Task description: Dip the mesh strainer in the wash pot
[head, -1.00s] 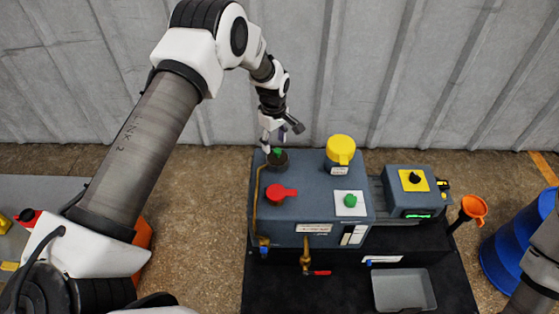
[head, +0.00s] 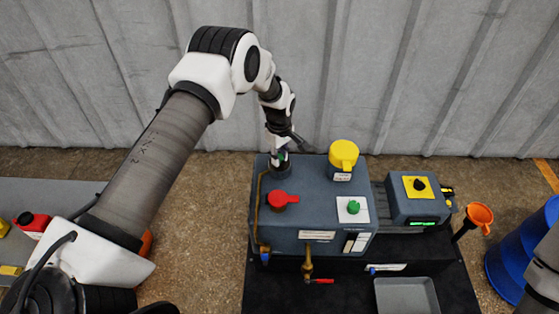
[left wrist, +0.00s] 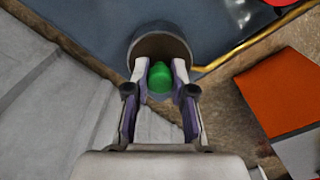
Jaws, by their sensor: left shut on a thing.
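A green knob (left wrist: 160,77), which I take to be the top of the mesh strainer, sits between my left fingertips in the left wrist view. My left gripper (head: 280,157) is shut on it, pointing down at the back left of the blue-grey machine. A dark round pot (left wrist: 160,42) is right at the fingertips, and the knob overlaps its opening; I take it for the wash pot. The strainer's mesh is hidden, so I cannot tell how deep it sits. My right gripper is out of view.
The blue-grey machine (head: 310,209) carries a red handle (head: 282,200), a yellow cap (head: 343,155) and a green knob on a white plate (head: 352,207). A brass pipe runs down its left side. A grey tray (head: 406,296) and an orange funnel (head: 480,215) are at right.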

